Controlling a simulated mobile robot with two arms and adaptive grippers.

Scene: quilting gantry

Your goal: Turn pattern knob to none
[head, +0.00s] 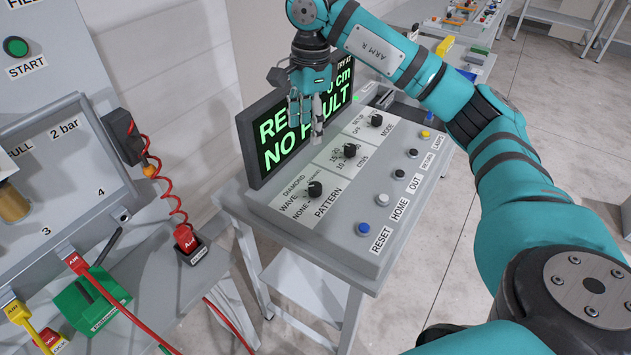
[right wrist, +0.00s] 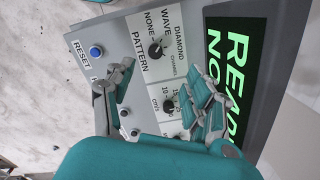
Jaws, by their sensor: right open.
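The black pattern knob (head: 315,189) sits on the sloping grey console, above the PATTERN label, with NONE, WAVE, DIAMOND and CHANNEL printed around it. It also shows in the right wrist view (right wrist: 156,50). I cannot clearly tell which word its pointer faces. My right gripper (head: 306,122) hangs fingers down over the console's display edge, above and behind the knob and apart from it. In the right wrist view its open, empty fingers (right wrist: 162,76) spread to either side below the knob. My left gripper is not in view.
Two similar knobs, cm/s (head: 350,150) and MODE (head: 375,120), stand farther along the console. A row of buttons, including blue RESET (head: 363,229), runs along its front. The lit display (head: 305,122) stands behind. A bench with red hoses (head: 100,285) is at left.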

